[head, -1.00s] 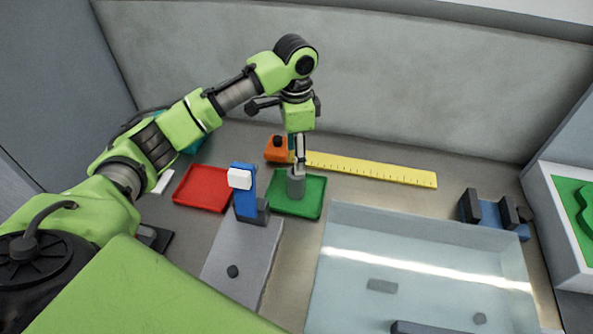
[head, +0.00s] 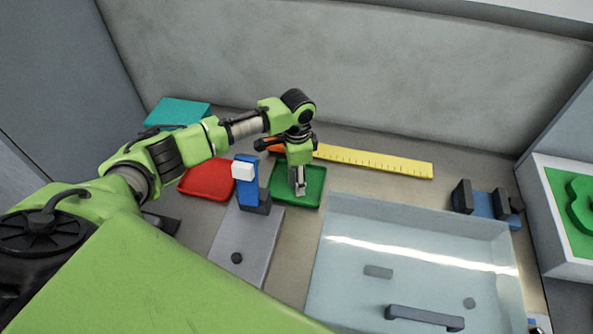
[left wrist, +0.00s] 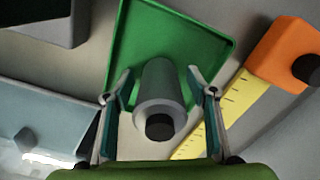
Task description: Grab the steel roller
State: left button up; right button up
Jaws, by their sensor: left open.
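The steel roller (left wrist: 160,85) is a grey cylinder with a dark round end. It is in the green tray (left wrist: 205,35), which also shows in the head view (head: 314,191). My left gripper (head: 299,190) is lowered over the tray, pointing down. In the left wrist view its open fingers stand on either side of the roller, with gaps that look small; I cannot tell whether either finger touches it. In the head view the gripper mostly hides the roller. My right gripper is not in view.
A yellow ruler (head: 375,162) and an orange block (left wrist: 285,55) lie behind the tray. A blue upright with a white top (head: 246,183) stands close on its left, and a red tray (head: 207,180) beyond. A clear-covered box (head: 420,240) is at front right.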

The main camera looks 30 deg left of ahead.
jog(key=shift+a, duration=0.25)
pick_arm(q)
grip_shut()
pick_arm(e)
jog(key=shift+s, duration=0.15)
pick_arm(q)
jog(key=shift+r, duration=0.15)
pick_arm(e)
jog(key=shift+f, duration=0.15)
